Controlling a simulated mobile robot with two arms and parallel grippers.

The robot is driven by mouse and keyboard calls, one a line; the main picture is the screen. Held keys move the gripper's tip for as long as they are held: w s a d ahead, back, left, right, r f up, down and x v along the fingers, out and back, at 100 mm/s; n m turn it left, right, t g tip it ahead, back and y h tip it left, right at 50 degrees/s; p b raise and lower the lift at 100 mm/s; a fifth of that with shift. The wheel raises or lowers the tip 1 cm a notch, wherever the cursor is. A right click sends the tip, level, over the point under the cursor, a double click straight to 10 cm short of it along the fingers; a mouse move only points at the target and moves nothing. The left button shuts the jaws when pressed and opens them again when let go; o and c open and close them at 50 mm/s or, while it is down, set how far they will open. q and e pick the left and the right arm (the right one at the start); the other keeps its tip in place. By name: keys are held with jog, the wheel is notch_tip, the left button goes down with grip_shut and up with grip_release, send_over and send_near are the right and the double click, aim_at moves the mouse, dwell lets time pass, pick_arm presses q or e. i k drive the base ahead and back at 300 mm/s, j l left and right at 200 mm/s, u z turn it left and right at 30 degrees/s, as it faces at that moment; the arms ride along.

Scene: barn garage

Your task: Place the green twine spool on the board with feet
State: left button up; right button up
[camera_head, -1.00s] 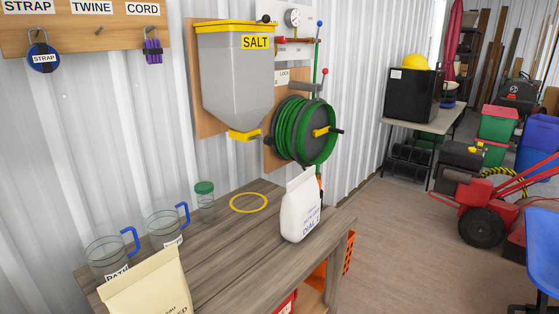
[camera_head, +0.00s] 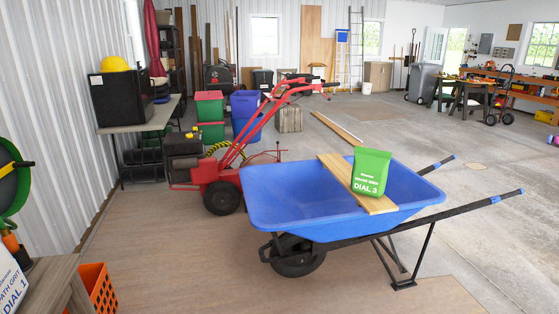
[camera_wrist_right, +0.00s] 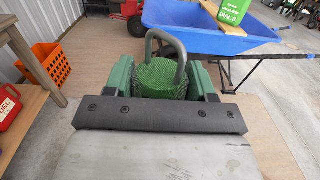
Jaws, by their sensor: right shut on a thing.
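My right gripper (camera_wrist_right: 162,86) shows in the right wrist view with its green fingers on both sides of a green twine spool (camera_wrist_right: 160,78). It is shut on the spool, which has a textured green winding and a grey loop arching over it. The gripper hides the lower part of the spool. My right gripper is not in the head view. My left gripper is in neither view. I see no board with feet that I can make out for certain.
A blue wheelbarrow (camera_head: 290,205) stands ahead with a plank (camera_head: 376,203) across it and a green seed bag (camera_head: 371,171) on the plank. A red tiller (camera_head: 222,172) stands behind. An orange crate (camera_head: 97,289) is beside the workbench (camera_head: 45,285).

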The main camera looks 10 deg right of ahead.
aim_at(347, 173)
jog(key=l+z, duration=0.1)
jog(key=z, duration=0.3)
jog(key=i+z, duration=0.1)
jog(key=z, duration=0.3)
jog(key=i+z, duration=0.1)
jog(key=z, duration=0.3)
jog(key=i+z, duration=0.25)
jog(key=i, duration=1.45)
jog(key=i+l+u, duration=0.1)
jog(key=i, duration=0.55)
jog(key=i+l, duration=0.15)
jog(key=i, duration=0.5)
jog(key=i+u, duration=0.25)
jog(key=u, duration=0.2)
jog(key=i+u, duration=0.25)
jog(key=u, duration=0.15)
jog(key=i+l+u, duration=0.2)
jog(key=u, duration=0.25)
jog(key=i+u, duration=0.1)
jog(key=u, duration=0.35)
jog(key=l+u, duration=0.1)
jog(key=u, duration=0.35)
jog(key=i+l+u, duration=0.1)
jog(key=u, duration=0.35)
